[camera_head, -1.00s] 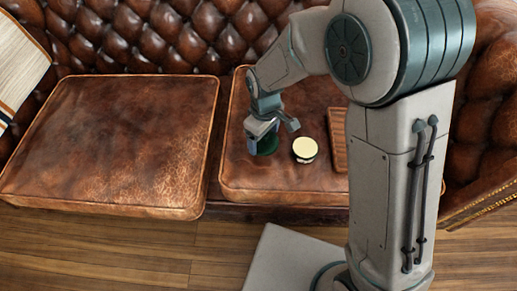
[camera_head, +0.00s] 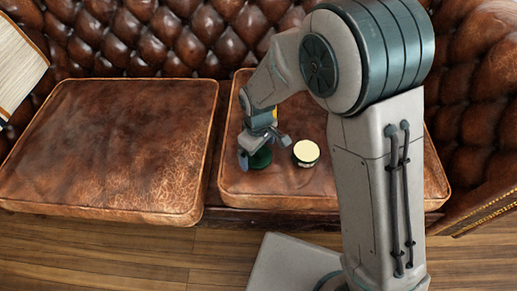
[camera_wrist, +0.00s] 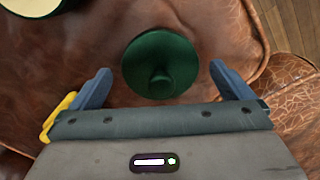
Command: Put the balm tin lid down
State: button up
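The balm tin lid (camera_head: 261,159) is a dark green disc with a small round knob. It appears to lie on the brown leather cushion, left of the tin, knob facing my wrist camera (camera_wrist: 172,62). The open balm tin (camera_head: 306,153) is round, with pale cream balm; part of it shows at the top left of the wrist view (camera_wrist: 30,5). My gripper (camera_wrist: 160,68) is open, with the lid between its blue-grey fingertips in the picture and a gap on each side. In the head view my gripper (camera_head: 264,148) is just above the lid, partly hiding it.
The right seat cushion (camera_head: 235,185) has a front edge close to the lid. Another cushion (camera_head: 120,140) lies to the left, bare on top, across a narrow gap. The tufted sofa back (camera_head: 150,35) rises behind. My arm hides the cushion's right part.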

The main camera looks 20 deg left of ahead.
notch_tip(320, 180, up, 12)
jog(key=p, duration=0.4)
jog(key=shift+r+p, duration=0.2)
jog(key=shift+p, duration=0.1)
jog(key=w+d+r+m, duration=0.1)
jog(key=d+r+m, duration=0.2)
jog(key=d, duration=0.5)
jog(key=d+r+m, duration=0.3)
jog(key=d, duration=0.5)
jog(key=s+d+r+m, duration=0.1)
jog(key=s+d+m, duration=0.3)
jog(key=d, duration=0.3)
jog(key=s+d+r+m+t, duration=0.1)
jog(key=s+d+m, duration=0.3)
jog(key=d, duration=0.4)
jog(key=shift+s+d+r, duration=0.15)
jog(key=shift+s+r, duration=0.15)
jog(key=shift+s, duration=0.2)
